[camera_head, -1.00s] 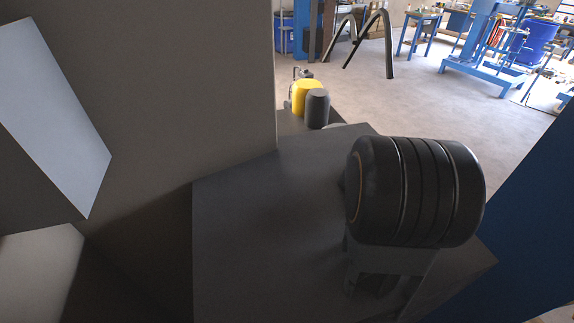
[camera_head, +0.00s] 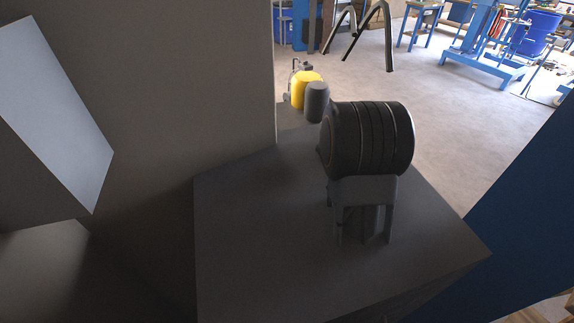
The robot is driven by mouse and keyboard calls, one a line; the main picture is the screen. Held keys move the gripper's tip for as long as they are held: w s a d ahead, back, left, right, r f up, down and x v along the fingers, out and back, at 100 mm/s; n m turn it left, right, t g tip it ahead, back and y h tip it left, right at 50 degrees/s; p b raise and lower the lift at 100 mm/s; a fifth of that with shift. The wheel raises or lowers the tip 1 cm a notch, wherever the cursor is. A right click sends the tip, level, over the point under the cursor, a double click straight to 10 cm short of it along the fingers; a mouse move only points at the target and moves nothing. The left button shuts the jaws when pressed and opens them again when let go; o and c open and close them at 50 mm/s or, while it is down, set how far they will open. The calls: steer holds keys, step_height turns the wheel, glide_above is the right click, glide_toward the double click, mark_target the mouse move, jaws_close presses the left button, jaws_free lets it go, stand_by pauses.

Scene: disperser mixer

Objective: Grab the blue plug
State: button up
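No blue plug can be made out in this view. My gripper is not in view, so its fingers and whatever they may hold cannot be seen.
A black ribbed cylinder (camera_head: 368,140) on a grey bracket stands over a dark flat surface; it may be part of my arm. A blue panel (camera_head: 515,225) fills the lower right. A yellow object (camera_head: 305,90) is beyond. Open floor (camera_head: 450,115) lies behind, with blue workshop frames (camera_head: 480,50).

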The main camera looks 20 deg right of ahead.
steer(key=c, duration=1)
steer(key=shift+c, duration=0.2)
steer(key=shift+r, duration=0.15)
